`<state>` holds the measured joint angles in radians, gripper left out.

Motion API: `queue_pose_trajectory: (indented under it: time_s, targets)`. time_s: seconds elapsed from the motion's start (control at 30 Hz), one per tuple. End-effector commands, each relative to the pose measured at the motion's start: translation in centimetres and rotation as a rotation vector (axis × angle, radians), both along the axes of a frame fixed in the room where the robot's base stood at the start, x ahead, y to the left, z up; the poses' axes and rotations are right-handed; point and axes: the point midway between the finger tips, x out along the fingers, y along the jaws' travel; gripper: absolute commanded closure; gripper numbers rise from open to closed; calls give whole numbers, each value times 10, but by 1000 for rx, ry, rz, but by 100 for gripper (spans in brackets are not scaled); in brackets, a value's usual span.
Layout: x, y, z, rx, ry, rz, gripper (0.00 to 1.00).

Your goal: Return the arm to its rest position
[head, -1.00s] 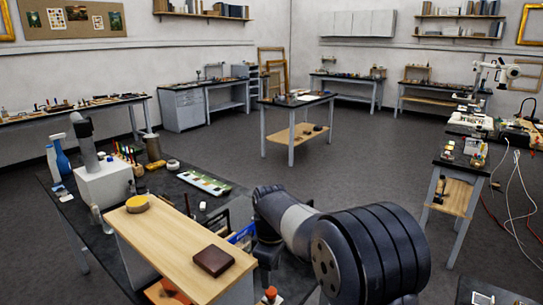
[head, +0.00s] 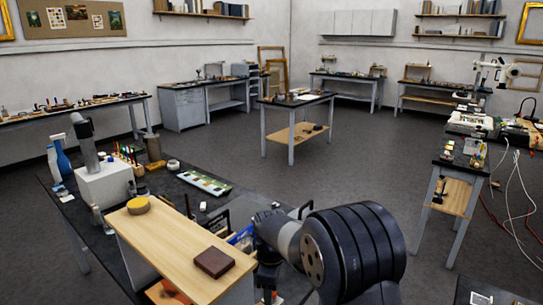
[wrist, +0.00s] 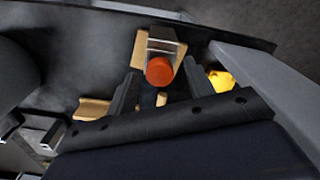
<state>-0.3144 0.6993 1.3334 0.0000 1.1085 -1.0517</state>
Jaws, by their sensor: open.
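My arm (head: 352,250) is bent low at the right end of the near dark worktable. In the wrist view my gripper (wrist: 161,68) is open, with its two dark fingers apart. An orange-red round cap (wrist: 159,71) shows in the gap between the fingers, on or in front of a small wooden piece. I cannot tell how far it is from the fingertips, and nothing appears clamped. In the head view my gripper is mostly hidden low beside the wooden-topped box.
A wooden-topped box (head: 170,238) bears a brown block (head: 214,262) and a yellow round piece (head: 138,205). The near worktable (head: 175,185) also holds a paint palette (head: 204,183), bottles and a white block (head: 104,184). Open floor (head: 350,180) lies beyond, before a grey table (head: 291,102).

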Motion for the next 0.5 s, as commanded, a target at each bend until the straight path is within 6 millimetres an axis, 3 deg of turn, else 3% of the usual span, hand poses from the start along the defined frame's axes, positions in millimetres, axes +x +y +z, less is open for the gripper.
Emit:
queue_pose_trajectory:
  time_s: [0.5]
  targets:
    - [0, 0, 0, 0, 0, 418, 50]
